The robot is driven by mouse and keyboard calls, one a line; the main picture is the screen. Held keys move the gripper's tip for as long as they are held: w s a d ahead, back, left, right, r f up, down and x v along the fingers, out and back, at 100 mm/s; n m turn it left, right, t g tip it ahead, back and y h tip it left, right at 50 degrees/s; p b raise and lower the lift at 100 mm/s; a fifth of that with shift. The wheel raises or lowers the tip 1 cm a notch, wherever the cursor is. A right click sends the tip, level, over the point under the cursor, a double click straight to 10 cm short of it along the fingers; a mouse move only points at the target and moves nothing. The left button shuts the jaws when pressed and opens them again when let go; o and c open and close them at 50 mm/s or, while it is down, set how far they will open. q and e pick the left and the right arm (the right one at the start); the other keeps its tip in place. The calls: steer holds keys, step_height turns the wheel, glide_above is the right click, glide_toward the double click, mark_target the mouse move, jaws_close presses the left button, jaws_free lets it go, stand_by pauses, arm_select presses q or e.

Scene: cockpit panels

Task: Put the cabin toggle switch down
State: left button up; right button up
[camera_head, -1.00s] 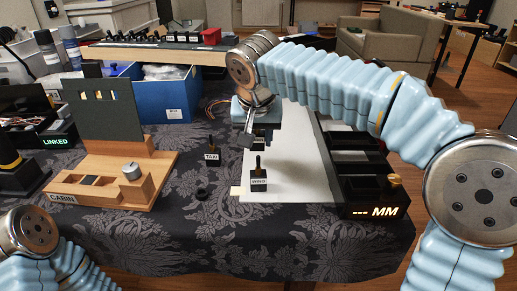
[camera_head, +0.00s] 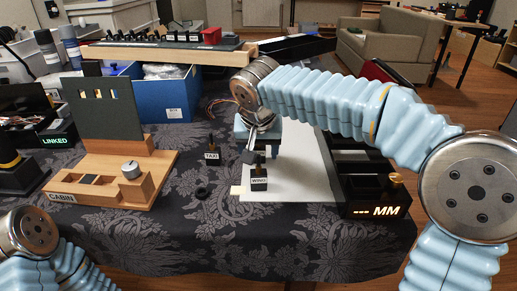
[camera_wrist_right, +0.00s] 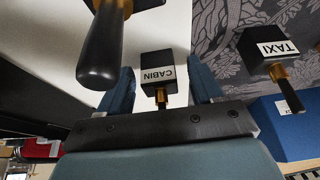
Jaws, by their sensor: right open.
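The cabin toggle switch (camera_wrist_right: 161,80) is a small dark block with a CABIN label, upside down in the right wrist view. Its short black lever on a gold collar points down in that picture. My right gripper (camera_wrist_right: 161,88) is open, with one blue-grey finger on each side of the lever and visible gaps on both sides.
A large black lever (camera_wrist_right: 103,45) looms close in the wrist view. The TAXI switch (camera_head: 212,157) is to the left. A wooden CABIN stand (camera_head: 120,180) and a black MM display (camera_head: 377,205) flank the board.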

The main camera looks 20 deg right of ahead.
steer(key=shift+r, duration=0.2)
steer(key=p+v, duration=0.1)
steer(key=v, duration=1.1)
steer(key=shift+p, duration=0.3)
